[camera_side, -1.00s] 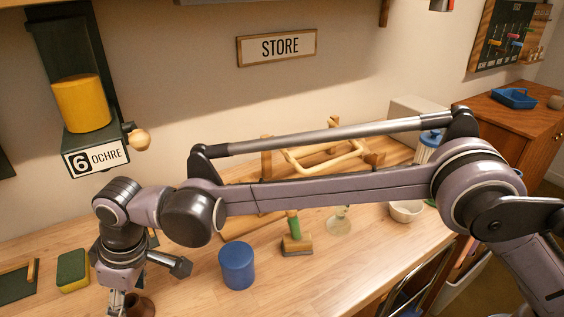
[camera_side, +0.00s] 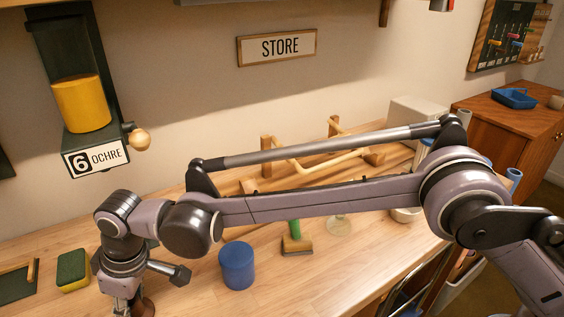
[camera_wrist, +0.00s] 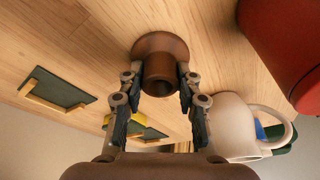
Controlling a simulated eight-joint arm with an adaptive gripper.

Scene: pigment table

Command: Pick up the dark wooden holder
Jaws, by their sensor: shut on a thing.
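The dark wooden holder (camera_wrist: 160,58) is a brown turned piece with a flared base and a hollow opening. In the wrist view it sits between the two fingers of my gripper (camera_wrist: 159,90), which are shut on it from both sides. In the side view only part of the holder (camera_side: 147,309) shows at the bottom edge, beside my gripper (camera_side: 120,308), whose fingertips are cut off by the frame. I cannot tell whether the holder touches the table.
In the wrist view a white mug (camera_wrist: 232,125) stands close to the right finger, with a large red object (camera_wrist: 285,45) beyond. The ochre dispenser (camera_side: 97,158) hangs above left.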

